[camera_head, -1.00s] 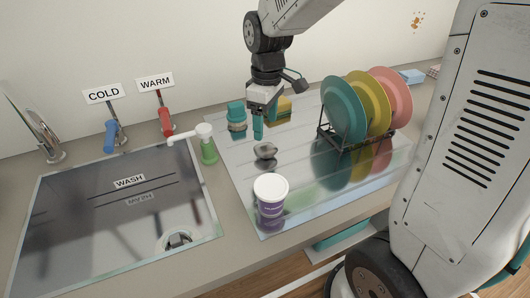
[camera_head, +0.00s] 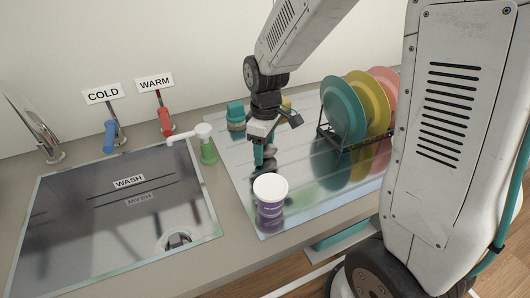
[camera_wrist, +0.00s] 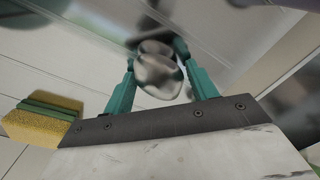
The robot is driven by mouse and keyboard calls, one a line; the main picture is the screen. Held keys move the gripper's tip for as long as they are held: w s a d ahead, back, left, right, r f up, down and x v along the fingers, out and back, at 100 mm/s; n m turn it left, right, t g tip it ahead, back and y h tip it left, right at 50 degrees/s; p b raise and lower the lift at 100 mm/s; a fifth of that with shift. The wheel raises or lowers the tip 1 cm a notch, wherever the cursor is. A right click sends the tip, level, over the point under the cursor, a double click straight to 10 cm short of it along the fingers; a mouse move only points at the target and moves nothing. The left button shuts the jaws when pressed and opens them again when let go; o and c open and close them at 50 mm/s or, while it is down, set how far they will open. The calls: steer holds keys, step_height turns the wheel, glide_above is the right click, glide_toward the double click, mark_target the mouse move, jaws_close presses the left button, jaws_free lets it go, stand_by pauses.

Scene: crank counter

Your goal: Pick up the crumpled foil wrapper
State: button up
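The crumpled foil wrapper (camera_wrist: 158,76) is a shiny silver lump on the reflective metal draining surface, where its reflection also shows. In the wrist view it lies between the two teal fingers of my gripper (camera_wrist: 160,58). The fingers stand apart on its left and right, and I see no clear grip on it. In the head view my gripper (camera_head: 264,156) is low over the wrapper's place and points down. It hides most of the wrapper there.
A purple tub with a white lid (camera_head: 270,188) stands just in front of my gripper. A plate rack (camera_head: 345,137) with several plates is at the right. A teal jar (camera_head: 236,116) and a yellow sponge (camera_wrist: 42,122) are behind. A sink (camera_head: 120,215) lies left, with a green-and-white dispenser (camera_head: 207,150) beside it.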

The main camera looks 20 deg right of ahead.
steer(key=c, duration=0.6)
steer(key=shift+r, duration=0.1)
